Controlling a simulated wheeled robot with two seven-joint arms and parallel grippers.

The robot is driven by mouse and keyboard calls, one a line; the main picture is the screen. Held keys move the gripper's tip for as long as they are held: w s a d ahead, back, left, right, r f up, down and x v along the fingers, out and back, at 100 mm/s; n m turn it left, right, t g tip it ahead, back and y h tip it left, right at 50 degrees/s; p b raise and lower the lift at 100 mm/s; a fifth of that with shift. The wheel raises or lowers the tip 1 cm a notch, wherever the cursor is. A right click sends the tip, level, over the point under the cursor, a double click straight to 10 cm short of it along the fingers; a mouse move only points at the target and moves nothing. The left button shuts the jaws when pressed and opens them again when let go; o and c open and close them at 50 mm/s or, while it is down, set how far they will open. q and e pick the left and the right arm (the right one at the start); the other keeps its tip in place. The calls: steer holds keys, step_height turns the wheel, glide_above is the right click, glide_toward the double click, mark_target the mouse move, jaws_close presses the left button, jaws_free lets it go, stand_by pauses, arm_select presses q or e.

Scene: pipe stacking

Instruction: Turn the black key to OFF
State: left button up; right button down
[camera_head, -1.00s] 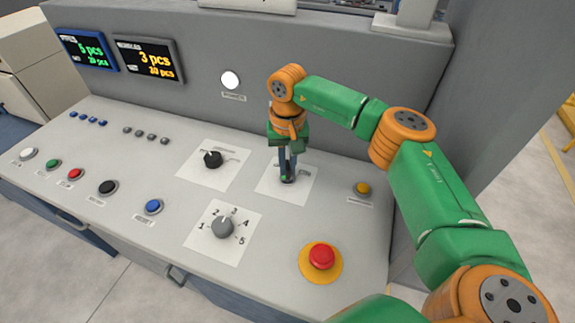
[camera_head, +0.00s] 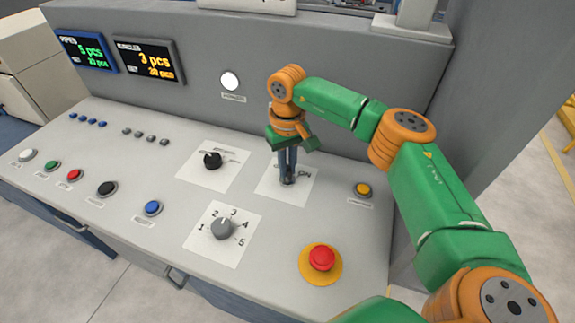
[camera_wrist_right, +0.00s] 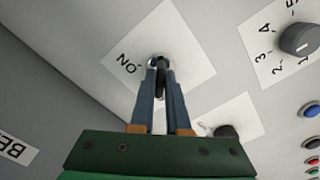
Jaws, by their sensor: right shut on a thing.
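The black key (camera_wrist_right: 160,88) stands on a white label plate (camera_wrist_right: 186,58) on the control panel. The word ON is readable on this plate beside the key in both views; I cannot read an OFF mark. My right gripper (camera_head: 287,180) points down at the plate in the head view. In the right wrist view its two blue-grey fingers (camera_wrist_right: 160,70) are shut around the key, one on each side. The fingers hide much of the key in the head view. My left gripper is not in view.
A black selector knob (camera_head: 212,160) is left of the key, and a grey numbered knob (camera_head: 223,228) is nearer. A red emergency button (camera_head: 321,257) is in front and a yellow button (camera_head: 362,189) to the right. The panel's back wall (camera_head: 330,85) rises behind.

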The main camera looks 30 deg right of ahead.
steer(key=shift+w+r, duration=0.1)
steer(key=c, duration=0.9)
jaws_free()
step_height(320, 180, up, 7)
steer(key=shift+b, duration=0.6)
